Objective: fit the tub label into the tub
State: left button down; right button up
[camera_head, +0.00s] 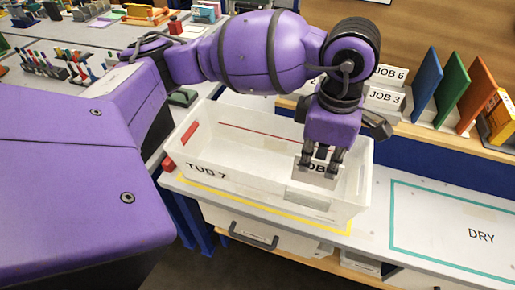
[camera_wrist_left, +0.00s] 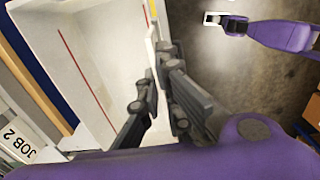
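The tub label (camera_head: 318,168) is a small grey card with dark "JOB" lettering, partly covered by fingers in the head view. My left gripper (camera_head: 321,166) points down over the front side of the tub, shut on the card. In the left wrist view, the fingers (camera_wrist_left: 161,92) close on a thin pale edge. The tub (camera_head: 245,187) is a translucent white box marked "TUB 7". A pale label holder (camera_head: 310,198) is on its front wall, just below the card. I cannot tell whether the card touches the holder.
A yellow outline (camera_head: 262,212) marks the bench around the tub. A teal outline reading "DRY" (camera_head: 481,236) lies clear to the right. Job cards (camera_head: 385,98) and coloured boards (camera_head: 453,88) stand on the shelf behind. Pen racks (camera_head: 60,68) are at the far left.

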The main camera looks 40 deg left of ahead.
aim_at(312, 183)
pick_arm(q)
notch_tip(312, 183, down, 8)
jog(key=b, duration=0.3)
jog(key=shift+s+f, duration=0.15)
jog(key=shift+f, duration=0.1)
jog(key=shift+r, duration=0.15)
jog(key=shift+f, duration=0.2)
jog(key=c, duration=2)
grip_release()
pick_arm(e)
jog(key=f, duration=0.2)
jog(key=s+f, duration=0.1)
jog(key=f, duration=0.1)
jog(key=shift+s+d, duration=0.15)
jog(key=shift+d, duration=0.05)
pick_arm(q)
jog(key=shift+r, duration=0.1)
